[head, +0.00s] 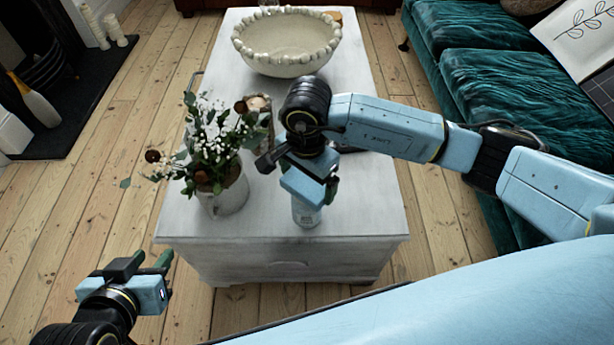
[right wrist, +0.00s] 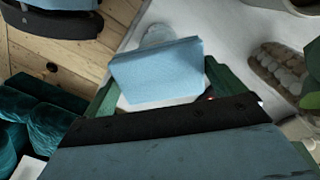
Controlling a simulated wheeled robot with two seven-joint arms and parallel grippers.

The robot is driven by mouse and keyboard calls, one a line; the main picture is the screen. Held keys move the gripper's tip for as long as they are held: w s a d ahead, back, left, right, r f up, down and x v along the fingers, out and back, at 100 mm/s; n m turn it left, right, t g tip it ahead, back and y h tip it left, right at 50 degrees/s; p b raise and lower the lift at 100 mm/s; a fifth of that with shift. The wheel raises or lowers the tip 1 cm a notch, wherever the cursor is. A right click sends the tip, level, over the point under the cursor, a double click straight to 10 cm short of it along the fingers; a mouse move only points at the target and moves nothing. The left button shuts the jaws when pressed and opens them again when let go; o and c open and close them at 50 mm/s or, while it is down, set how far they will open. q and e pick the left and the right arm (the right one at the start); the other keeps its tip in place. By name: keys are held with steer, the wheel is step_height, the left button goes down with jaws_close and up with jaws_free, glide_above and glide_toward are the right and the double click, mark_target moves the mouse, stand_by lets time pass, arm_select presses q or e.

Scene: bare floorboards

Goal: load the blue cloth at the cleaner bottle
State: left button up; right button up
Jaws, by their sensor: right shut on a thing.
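My right gripper (head: 314,192) is over the front part of the white table. In the right wrist view its green fingers (right wrist: 163,88) are shut on the light blue cloth (right wrist: 155,72), which looks like a flat folded piece. A pale bottle (head: 306,214), seemingly the cleaner bottle, stands upright on the table below the gripper; the gripper hides its top. A rounded pale blue part of it shows beyond the cloth in the right wrist view (right wrist: 157,36). I cannot tell whether cloth and bottle touch. My left gripper (head: 152,259) is open and empty over the floor at lower left.
A jug with white flowers (head: 225,190) stands on the white table (head: 365,215), left of the bottle. A large beaded bowl (head: 287,62) is at the back. A teal sofa (head: 500,90) is at right, a fireplace hearth (head: 80,110) at left. The table's front right is clear.

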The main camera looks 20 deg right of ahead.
mark_target(307, 182)
steer(key=shift+s, duration=0.1)
steer(key=shift+r+p, duration=2.3)
steer(key=shift+r, duration=1.2)
